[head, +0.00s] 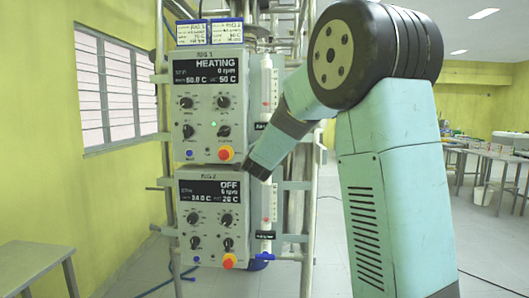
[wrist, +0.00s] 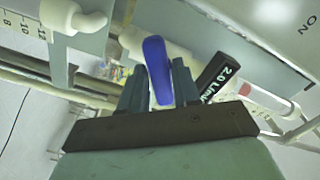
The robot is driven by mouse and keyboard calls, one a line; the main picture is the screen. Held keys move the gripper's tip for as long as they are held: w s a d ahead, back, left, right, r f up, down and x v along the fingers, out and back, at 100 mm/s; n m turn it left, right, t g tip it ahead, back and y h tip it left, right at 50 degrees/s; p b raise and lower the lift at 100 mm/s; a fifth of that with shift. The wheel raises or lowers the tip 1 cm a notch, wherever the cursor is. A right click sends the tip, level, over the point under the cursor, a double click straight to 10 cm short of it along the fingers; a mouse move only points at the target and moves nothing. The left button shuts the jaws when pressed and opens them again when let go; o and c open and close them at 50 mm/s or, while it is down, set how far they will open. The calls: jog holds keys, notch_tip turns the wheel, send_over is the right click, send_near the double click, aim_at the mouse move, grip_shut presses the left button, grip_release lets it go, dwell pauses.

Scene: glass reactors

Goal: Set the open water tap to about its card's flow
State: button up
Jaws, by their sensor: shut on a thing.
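A blue tap handle (wrist: 157,62) stands between the two fingers of my gripper (wrist: 158,80) in the wrist view, and they are shut on it. The handle sits by a white pipe fitting (wrist: 135,42). A black card (wrist: 222,76) beside it reads 2.0 L/min, its end partly hidden by a finger. In the head view my gripper (head: 257,168) is at the white pipe right of the two control boxes, and the tap handle it holds is hidden there. Upper (head: 265,88) and lower (head: 267,203) flow meters stand on that pipe line; their readings are too small to tell.
The upper control box (head: 209,105) reads HEATING and the lower control box (head: 213,218) reads OFF. A metal frame (head: 308,200) stands close around the pipes. A bench (head: 35,264) is at the lower left. Tables (head: 480,155) stand at the far right.

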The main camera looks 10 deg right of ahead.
jog(key=shift+f+n, duration=0.1)
jog(key=shift+n, duration=1.2)
jog(key=shift+c, duration=0.2)
jog(key=o, duration=0.9)
jog(key=shift+s, duration=0.1)
jog(key=v, duration=1.3)
jog(key=shift+s, duration=0.25)
jog(key=shift+a, duration=0.1)
